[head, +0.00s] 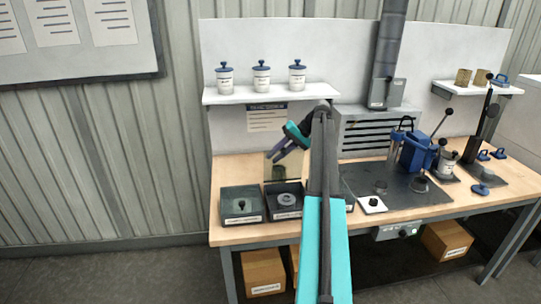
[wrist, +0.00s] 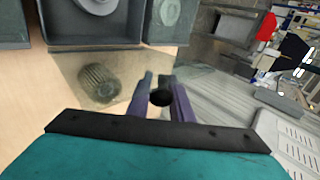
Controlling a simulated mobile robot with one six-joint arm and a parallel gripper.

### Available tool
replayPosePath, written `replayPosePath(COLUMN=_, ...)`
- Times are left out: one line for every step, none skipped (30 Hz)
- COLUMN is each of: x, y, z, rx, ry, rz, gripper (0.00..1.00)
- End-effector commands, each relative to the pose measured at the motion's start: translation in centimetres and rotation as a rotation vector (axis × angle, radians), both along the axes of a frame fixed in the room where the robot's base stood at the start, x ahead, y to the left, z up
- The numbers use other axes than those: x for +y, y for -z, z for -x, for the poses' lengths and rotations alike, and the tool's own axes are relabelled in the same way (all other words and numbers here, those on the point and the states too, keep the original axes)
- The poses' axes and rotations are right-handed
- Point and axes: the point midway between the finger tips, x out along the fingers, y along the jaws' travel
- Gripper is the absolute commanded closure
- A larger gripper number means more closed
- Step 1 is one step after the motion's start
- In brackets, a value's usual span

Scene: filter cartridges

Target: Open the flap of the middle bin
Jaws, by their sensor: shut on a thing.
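The middle bin (head: 286,213) is a dark box at the front left of the bench, its top uncovered, with a grey round part (head: 287,199) inside. Its see-through flap (head: 270,170) stands raised at the bin's back; it also shows in the wrist view (wrist: 125,68). My gripper (head: 274,157) has purple fingers and is behind and above the bin. In the wrist view my gripper (wrist: 160,88) is shut on the flap's dark knob (wrist: 160,97). A ribbed cylinder (wrist: 98,83) shows at the flap; whether behind it or reflected, I cannot tell.
The left bin (head: 243,217) has its flap down, with a dark knob on top. The right bin (head: 348,203) is mostly hidden by my arm. A shelf (head: 270,95) with several blue-lidded jars is above. A press (head: 415,150) stands on a dark mat to the right.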

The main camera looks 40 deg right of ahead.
Motion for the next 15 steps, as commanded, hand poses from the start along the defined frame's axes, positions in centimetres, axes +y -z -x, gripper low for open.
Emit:
replayPosePath(x=-0.6, y=0.0, z=0.1, rx=0.001, ry=0.009, rz=0.009, gripper=1.0)
replayPosePath(x=-0.5, y=0.0, z=0.1, rx=0.001, ry=0.008, rz=0.009, gripper=1.0)
replayPosePath(x=-0.4, y=0.0, z=0.0, rx=0.001, ry=0.006, rz=0.009, gripper=1.0)
replayPosePath(x=-0.3, y=0.0, z=-0.1, rx=0.0, ry=0.006, rz=0.01, gripper=1.0)
replayPosePath(x=-0.2, y=0.0, z=-0.2, rx=0.0, ry=0.004, rz=0.01, gripper=1.0)
replayPosePath(x=-0.1, y=0.0, z=-0.2, rx=0.0, ry=0.003, rz=0.01, gripper=1.0)
replayPosePath(x=-0.1, y=0.0, z=-0.3, rx=0.0, ry=0.002, rz=0.011, gripper=1.0)
replayPosePath(x=0.0, y=0.0, z=-0.3, rx=0.0, ry=0.001, rz=0.011, gripper=0.75)
replayPosePath(x=0.1, y=0.0, z=-0.4, rx=0.001, ry=-0.001, rz=0.01, gripper=0.69)
replayPosePath(x=0.2, y=0.0, z=-0.5, rx=0.0, ry=-0.003, rz=0.01, gripper=0.64)
replayPosePath(x=0.3, y=0.0, z=-0.5, rx=0.0, ry=-0.004, rz=0.009, gripper=0.61)
replayPosePath(x=0.4, y=0.0, z=-0.6, rx=0.0, ry=-0.006, rz=0.009, gripper=0.61)
replayPosePath(x=0.5, y=0.0, z=-0.6, rx=0.0, ry=-0.007, rz=0.008, gripper=0.61)
replayPosePath(x=0.6, y=0.1, z=-0.7, rx=0.0, ry=-0.008, rz=0.008, gripper=0.61)
replayPosePath(x=0.7, y=0.0, z=-0.7, rx=-0.001, ry=-0.009, rz=0.007, gripper=0.61)
